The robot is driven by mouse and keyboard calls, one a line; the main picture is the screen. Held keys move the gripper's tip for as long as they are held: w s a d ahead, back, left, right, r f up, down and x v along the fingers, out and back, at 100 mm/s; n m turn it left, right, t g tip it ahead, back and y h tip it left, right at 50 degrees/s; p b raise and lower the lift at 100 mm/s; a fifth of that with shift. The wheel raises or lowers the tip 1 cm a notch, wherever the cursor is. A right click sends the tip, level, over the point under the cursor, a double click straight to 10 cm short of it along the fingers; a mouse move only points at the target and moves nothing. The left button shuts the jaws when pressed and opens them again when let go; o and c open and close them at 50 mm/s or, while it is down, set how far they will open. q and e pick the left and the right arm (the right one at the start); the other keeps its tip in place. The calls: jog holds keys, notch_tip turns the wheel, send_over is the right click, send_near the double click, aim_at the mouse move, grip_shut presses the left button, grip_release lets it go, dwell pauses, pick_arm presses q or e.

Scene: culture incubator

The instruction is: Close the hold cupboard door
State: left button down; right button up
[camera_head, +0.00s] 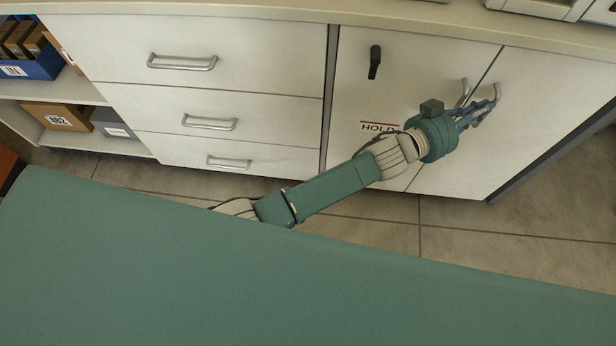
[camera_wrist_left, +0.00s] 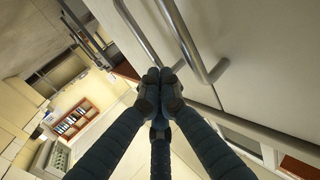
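The hold cupboard has two white doors. The left door (camera_head: 372,95) carries a HOLD label (camera_head: 378,127), and the right door (camera_head: 540,110) is plain. Both look flush with the front, with a thin seam between them. Each has a metal bar handle near the seam, the left handle (camera_head: 464,92) and the right handle (camera_head: 496,88). My left gripper (camera_head: 485,108) is at these handles and partly covers them. In the left wrist view its fingertips (camera_wrist_left: 158,88) are together, close to two handle bars. I see nothing held between them. My right gripper is out of view.
A black latch (camera_head: 375,62) sticks out high on the left door. White drawers (camera_head: 215,100) with metal handles stand to the left, beside open shelves with boxes (camera_head: 60,117). The counter edge (camera_head: 280,12) runs above. Tiled floor (camera_head: 470,225) lies clear in front.

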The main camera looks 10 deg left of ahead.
pick_arm(q)
jog(key=v, duration=1.2)
